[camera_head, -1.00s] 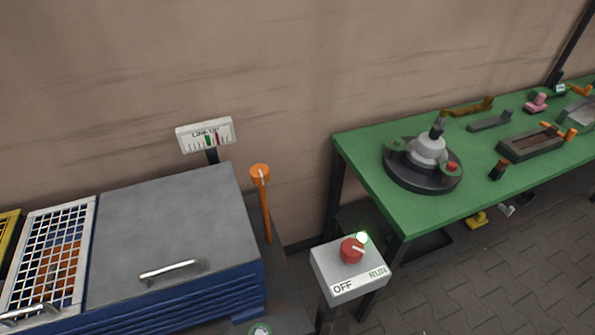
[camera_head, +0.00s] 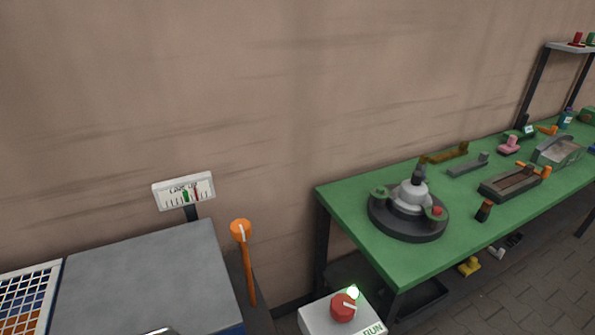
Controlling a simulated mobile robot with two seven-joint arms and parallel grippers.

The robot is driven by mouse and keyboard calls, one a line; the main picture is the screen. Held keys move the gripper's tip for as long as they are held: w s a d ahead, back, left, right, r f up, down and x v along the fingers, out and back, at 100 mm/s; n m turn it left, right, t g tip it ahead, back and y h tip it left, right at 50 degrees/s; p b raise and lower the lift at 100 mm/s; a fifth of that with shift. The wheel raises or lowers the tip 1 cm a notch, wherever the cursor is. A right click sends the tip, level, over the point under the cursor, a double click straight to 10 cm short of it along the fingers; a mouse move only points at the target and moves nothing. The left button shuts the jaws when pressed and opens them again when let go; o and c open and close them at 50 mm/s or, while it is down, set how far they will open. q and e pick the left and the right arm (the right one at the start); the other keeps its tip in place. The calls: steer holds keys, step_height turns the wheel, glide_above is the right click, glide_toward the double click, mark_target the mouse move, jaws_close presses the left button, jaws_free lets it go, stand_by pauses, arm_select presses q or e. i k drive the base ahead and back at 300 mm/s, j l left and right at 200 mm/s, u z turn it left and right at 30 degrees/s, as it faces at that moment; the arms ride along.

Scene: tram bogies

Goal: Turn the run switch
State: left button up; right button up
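The run switch is a red round knob (camera_head: 343,308) with a pale pointer bar, on top of a light grey switch box (camera_head: 315,322) at the bottom edge. The pointer is turned toward the right, the side of the RUN label (camera_head: 373,331). The lower part of the box, with the OFF label, is cut off by the frame. Neither of my grippers is in view.
A green workbench (camera_head: 350,215) with a round dark fixture (camera_head: 408,222) and several small parts stands right of the box. A grey-lidded cabinet (camera_head: 145,275), an orange lever (camera_head: 247,265) and a gauge sign (camera_head: 184,191) are at left. A brown wall stands behind.

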mark_target(343, 307)
steer(key=k+j, duration=0.25)
steer(key=k, duration=0.25)
steer(key=k+j, duration=0.2)
steer(key=k, duration=0.25)
steer(key=k+j, duration=0.25)
steer(key=k, duration=0.25)
steer(key=k+j, duration=0.2)
steer(key=k, duration=0.25)
